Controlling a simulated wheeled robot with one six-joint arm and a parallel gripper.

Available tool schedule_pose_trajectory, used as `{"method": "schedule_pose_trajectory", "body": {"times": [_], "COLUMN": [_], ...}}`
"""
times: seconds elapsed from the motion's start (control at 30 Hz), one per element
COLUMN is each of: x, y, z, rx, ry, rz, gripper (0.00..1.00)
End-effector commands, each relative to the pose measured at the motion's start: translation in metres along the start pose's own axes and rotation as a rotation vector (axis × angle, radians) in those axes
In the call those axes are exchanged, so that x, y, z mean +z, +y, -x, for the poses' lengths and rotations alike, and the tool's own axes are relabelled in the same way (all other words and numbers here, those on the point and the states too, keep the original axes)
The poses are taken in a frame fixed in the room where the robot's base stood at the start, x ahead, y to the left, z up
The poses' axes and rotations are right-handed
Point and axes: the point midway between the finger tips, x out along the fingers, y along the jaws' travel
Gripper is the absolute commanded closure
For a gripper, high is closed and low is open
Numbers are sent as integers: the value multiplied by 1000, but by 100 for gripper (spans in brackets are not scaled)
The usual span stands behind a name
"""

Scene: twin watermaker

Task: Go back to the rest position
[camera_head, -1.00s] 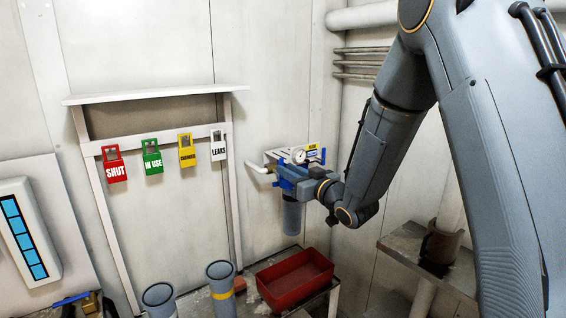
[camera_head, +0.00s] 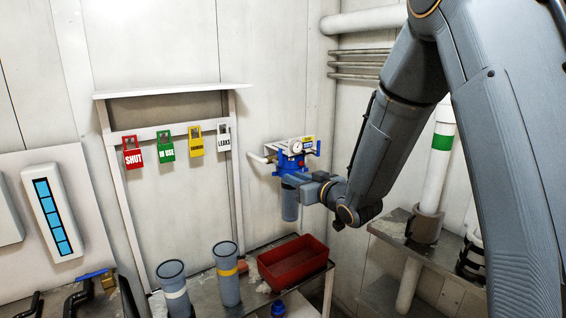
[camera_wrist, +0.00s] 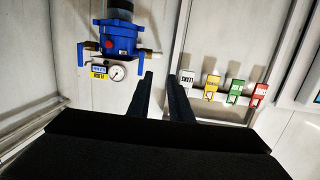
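My gripper (camera_head: 292,181) is in front of the blue filter unit on the far wall in the head view. In the wrist view, my gripper (camera_wrist: 158,82) shows two dark fingers with a gap between them and nothing held. The blue filter unit (camera_wrist: 118,38) is upside down there, up and left of the fingers, with its gauge (camera_wrist: 116,72). In the head view the unit's blue head (camera_head: 290,161) and gauge (camera_head: 296,147) show. My gripper partly covers its lower housing, and I cannot tell from this view whether they touch.
Several hanging tags, including the red SHUT tag (camera_head: 133,153), hang on a white rack (camera_head: 122,205) at left. A red bin (camera_head: 293,262) and two grey cylinders (camera_head: 228,280) (camera_head: 172,285) stand on the bench below. A white pipe (camera_head: 436,170) stands at right.

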Motion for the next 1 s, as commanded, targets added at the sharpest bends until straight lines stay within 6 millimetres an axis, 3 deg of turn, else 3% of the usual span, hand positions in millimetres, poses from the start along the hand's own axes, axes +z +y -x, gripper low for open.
{"method": "schedule_pose_trajectory", "body": {"times": [0.23, 0.37, 0.47, 0.6, 0.8, 0.9, 1.0], "x": [32, 57, 85, 129, 175, 187, 192], "y": [26, 41, 50, 49, 15, -5, -19], "z": [27, 55, 91, 163, 268, 306, 328], "rx": [118, 196, 267, 358, 407, 405, 399], "ry": [-176, -315, -464, -720, -1055, -1171, -1240], "rz": [-11, -29, -60, -137, -277, -336, -375], "gripper": [81, 81, 81, 81, 81, 81, 81]}}
